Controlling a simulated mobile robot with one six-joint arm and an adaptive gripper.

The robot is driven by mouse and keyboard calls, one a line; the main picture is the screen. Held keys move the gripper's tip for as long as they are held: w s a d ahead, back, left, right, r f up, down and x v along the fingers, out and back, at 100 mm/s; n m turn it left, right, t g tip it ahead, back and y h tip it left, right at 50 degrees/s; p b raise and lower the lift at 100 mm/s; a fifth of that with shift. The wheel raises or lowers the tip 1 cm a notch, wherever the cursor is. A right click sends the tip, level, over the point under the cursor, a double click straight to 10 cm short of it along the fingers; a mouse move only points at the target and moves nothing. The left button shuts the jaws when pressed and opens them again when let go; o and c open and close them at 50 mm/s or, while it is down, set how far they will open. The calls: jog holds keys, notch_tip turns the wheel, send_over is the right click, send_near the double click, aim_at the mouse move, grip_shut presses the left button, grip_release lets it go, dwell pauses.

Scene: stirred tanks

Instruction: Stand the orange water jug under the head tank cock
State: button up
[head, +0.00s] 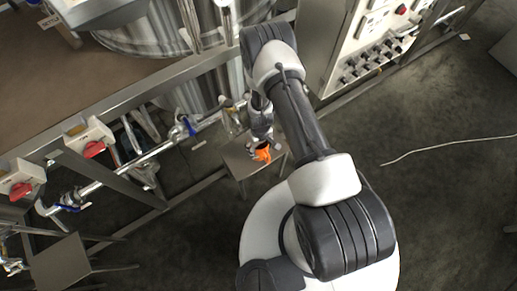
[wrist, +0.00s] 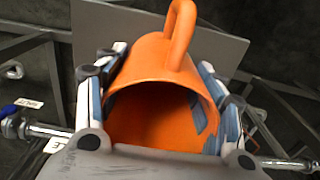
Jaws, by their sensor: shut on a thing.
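The orange water jug (head: 263,155) is in my gripper (head: 262,138), over or on a small grey stand in the head view. In the wrist view the jug (wrist: 148,58) fills the middle, its open mouth toward the camera and its handle at the top. My gripper's fingers (wrist: 163,72) close on both sides of its body. I cannot tell whether the jug's base touches the stand. A pipe with a blue-handled cock (head: 186,126) runs left of the stand; I cannot tell whether this is the head tank cock.
The small grey stand (head: 235,161) is beside the steel frame and a shiny tank (head: 205,88). Red switches (head: 94,149) and another blue-handled valve (head: 70,203) are at left. A control panel (head: 365,45) is at upper right. A pale cable (head: 440,148) lies on otherwise open floor at right.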

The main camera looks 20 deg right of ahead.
jog(key=shift+w+a, duration=0.15)
jog(key=shift+w, duration=0.35)
jog(key=shift+f+b, duration=0.85)
jog(key=shift+f, duration=0.85)
jog(key=shift+f, duration=0.15)
jog(key=o, duration=1.1)
